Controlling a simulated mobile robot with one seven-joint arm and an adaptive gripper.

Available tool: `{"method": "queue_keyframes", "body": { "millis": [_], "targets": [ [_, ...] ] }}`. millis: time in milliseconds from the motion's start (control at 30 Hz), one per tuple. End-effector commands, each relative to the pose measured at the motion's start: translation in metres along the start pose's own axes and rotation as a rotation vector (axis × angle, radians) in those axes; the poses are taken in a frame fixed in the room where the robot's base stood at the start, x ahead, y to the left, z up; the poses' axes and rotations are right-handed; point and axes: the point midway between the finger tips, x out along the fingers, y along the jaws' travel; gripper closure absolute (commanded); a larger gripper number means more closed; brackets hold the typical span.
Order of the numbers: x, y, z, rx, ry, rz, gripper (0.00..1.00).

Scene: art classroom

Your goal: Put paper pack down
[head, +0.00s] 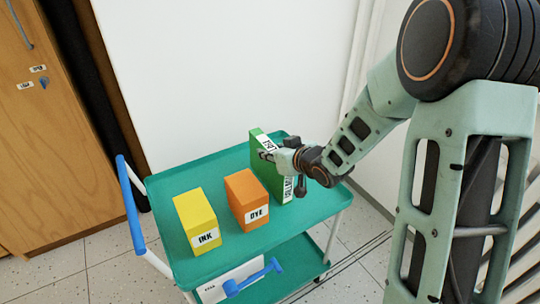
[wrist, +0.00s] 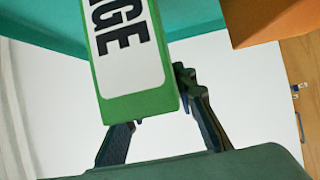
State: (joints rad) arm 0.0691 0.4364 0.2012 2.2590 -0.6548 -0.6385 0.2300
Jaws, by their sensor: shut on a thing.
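The paper pack appears to be the green box with a white label (head: 264,174), upright at the back right of the teal cart's top tray (head: 232,163). My gripper (head: 272,155) reaches it from the right and is shut on its upper part. In the wrist view the green pack (wrist: 145,104) sits between the two fingers of my gripper (wrist: 158,112), with the letters "GE" showing on its label. I cannot tell whether its base touches the tray.
An orange box marked DYE (head: 246,196) stands just left of the green pack. A yellow box marked INK (head: 196,221) stands further left. The cart has a blue handle (head: 131,205) and a lower shelf. A wooden cabinet (head: 40,130) is at the far left. The tray's back left is clear.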

Motion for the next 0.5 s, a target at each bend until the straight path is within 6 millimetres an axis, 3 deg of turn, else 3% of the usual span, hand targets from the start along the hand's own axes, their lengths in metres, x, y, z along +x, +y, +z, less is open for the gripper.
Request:
{"method": "queue_keyframes", "body": {
  "millis": [367, 400, 500],
  "targets": [
    [0.0025, 0.0002, 0.0013, -0.002, 0.007, 0.001, 1.00],
    [0.0018, 0.0000, 0.0028, 0.000, 0.001, 0.000, 0.70],
    [0.0017, 0.0000, 0.0027, 0.000, 0.001, 0.000, 0.59]
  ]
}}
